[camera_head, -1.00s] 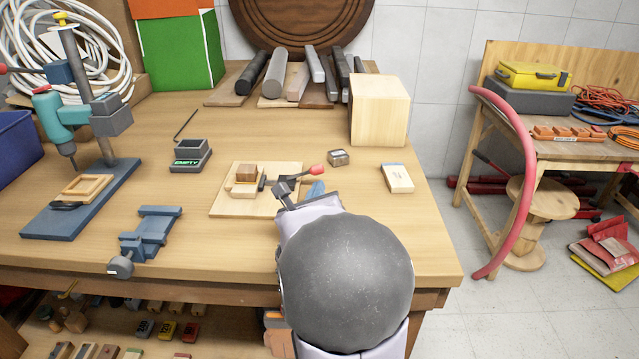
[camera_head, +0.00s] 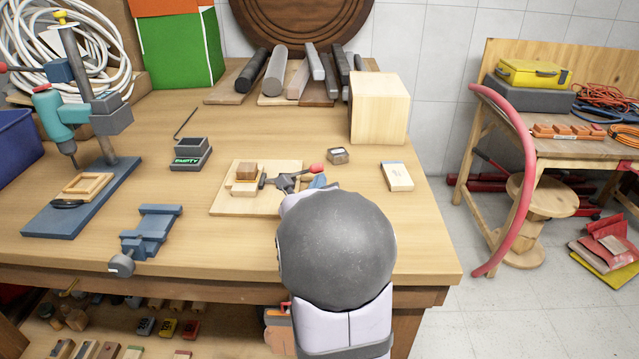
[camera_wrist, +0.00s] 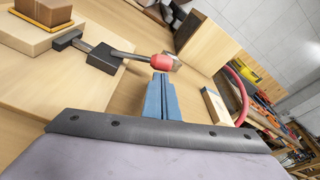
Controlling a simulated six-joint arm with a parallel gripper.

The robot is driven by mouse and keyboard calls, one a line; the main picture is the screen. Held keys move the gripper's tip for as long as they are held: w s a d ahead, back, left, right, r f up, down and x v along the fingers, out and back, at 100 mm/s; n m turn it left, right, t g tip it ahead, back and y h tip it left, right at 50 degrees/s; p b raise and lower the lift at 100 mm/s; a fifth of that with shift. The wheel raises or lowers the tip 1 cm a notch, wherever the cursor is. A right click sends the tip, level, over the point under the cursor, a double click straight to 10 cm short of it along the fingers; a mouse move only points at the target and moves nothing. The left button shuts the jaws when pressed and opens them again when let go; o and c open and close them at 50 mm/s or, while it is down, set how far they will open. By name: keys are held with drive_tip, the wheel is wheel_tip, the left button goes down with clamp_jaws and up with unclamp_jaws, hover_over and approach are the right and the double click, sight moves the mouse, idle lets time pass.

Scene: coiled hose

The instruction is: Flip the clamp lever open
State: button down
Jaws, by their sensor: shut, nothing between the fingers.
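The toggle clamp (camera_head: 284,183) is dark grey and sits at the right edge of a pale wooden board (camera_head: 228,204) on the workbench. Its lever ends in a red tip (camera_head: 316,168) and points right, lying low over the bench. In the wrist view the clamp body (camera_wrist: 103,58) is left of centre and the red lever tip (camera_wrist: 161,62) is near the middle. My gripper (camera_wrist: 160,80) has blue fingers, shut and empty. Their tips appear just below the red tip in that view; I cannot tell whether they touch. In the head view my wrist hides most of my gripper (camera_head: 318,181).
Small wooden blocks (camera_head: 246,173) are stacked on the board, left of the clamp. A small metal block (camera_head: 338,156) lies behind the lever, and a wooden block (camera_head: 397,177) lies to the right. A large wooden cube (camera_head: 379,110) stands farther back.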

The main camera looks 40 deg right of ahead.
drive_tip(key=shift+r+n, duration=0.3)
drive_tip(key=shift+r, duration=0.1)
drive_tip(key=shift+w+a+r+n+h, duration=0.15)
drive_tip(key=shift+r+n+h, duration=0.05)
drive_tip(key=shift+r+n, duration=0.2)
drive_tip(key=shift+w+a+r+n+h, duration=0.1)
drive_tip(key=shift+r+n+h, duration=0.1)
drive_tip(key=shift+r+n, duration=0.15)
drive_tip(key=r+n, duration=0.1)
drive_tip(key=n, duration=0.1)
drive_tip(key=w+a+r+n+h, duration=0.1)
drive_tip(key=shift+w+a+r+n+g, duration=0.1)
drive_tip(key=shift+a+r+n+g, duration=0.1)
drive_tip(key=shift+n+g, duration=0.15)
drive_tip(key=shift+w+a+r+n+h+b, duration=0.3)
drive_tip(key=shift+w+a+n, duration=0.2)
drive_tip(key=shift+n, duration=0.4)
drive_tip(key=shift+w+a+r+n+h+b, duration=0.2)
drive_tip(key=shift+w+a+r+n, duration=0.3)
drive_tip(key=shift+n, duration=0.4)
drive_tip(key=shift+w+a+r+n+h+b, duration=0.25)
drive_tip(key=shift+w+a+n, duration=0.3)
drive_tip(key=shift+n, duration=0.35)
drive_tip(key=shift+r, duration=0.1)
